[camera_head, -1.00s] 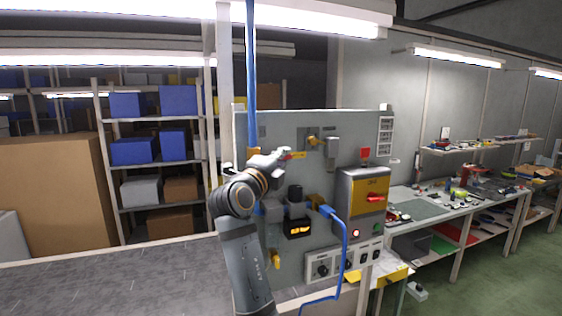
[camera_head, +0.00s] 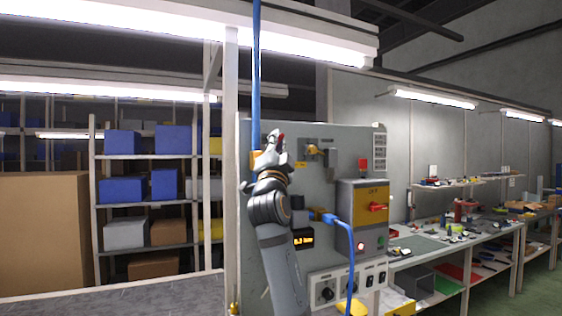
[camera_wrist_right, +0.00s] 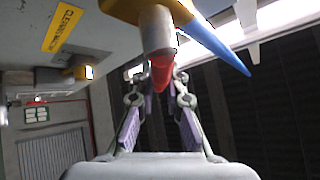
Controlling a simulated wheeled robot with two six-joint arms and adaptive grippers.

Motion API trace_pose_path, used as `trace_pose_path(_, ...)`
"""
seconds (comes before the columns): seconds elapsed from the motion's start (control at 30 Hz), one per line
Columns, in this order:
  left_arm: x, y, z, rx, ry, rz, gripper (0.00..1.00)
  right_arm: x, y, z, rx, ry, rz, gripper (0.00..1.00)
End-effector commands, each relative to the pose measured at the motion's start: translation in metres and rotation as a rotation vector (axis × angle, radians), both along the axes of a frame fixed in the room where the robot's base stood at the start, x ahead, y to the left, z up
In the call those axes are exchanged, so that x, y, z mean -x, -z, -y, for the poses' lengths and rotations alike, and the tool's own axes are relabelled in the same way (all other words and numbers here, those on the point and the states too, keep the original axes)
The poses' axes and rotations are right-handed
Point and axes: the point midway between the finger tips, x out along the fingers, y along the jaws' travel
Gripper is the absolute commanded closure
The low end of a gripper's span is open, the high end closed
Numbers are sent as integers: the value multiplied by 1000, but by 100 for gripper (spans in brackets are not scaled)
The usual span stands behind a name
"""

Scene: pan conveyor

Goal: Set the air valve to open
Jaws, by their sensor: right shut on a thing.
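The air valve has a yellow body (camera_head: 256,161) on the blue pipe at the left side of the grey panel. Its red handle (camera_head: 281,138) shows at my right gripper (camera_head: 275,138), which is raised in front of the panel's upper left. In the right wrist view the red handle (camera_wrist_right: 161,73) lies between the two fingers of my right gripper (camera_wrist_right: 156,84), which is shut on it. The fingers and wrist partly hide the valve in the head view, so the handle's exact angle is hard to tell. My left gripper is out of view.
The blue pipe (camera_head: 256,70) runs upward from the valve. A yellow label (camera_wrist_right: 63,28) is on the panel. A control box (camera_head: 362,205) with a red switch and a blue cable (camera_head: 350,260) are to the right. A workbench (camera_head: 415,245) stands further right.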

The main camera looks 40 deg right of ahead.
Motion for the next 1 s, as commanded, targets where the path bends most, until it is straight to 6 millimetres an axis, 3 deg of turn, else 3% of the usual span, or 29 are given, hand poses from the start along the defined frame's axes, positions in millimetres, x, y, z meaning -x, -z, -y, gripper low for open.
trace_pose_path(0.27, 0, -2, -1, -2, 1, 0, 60, -5, -10, -13, 253, 2, -67, 100)
trace_pose_path(0.7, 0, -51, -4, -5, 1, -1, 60, -10, -18, -33, 576, 0, -148, 100)
trace_pose_path(1.0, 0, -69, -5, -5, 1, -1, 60, -12, -16, -40, 680, 1, -170, 100)
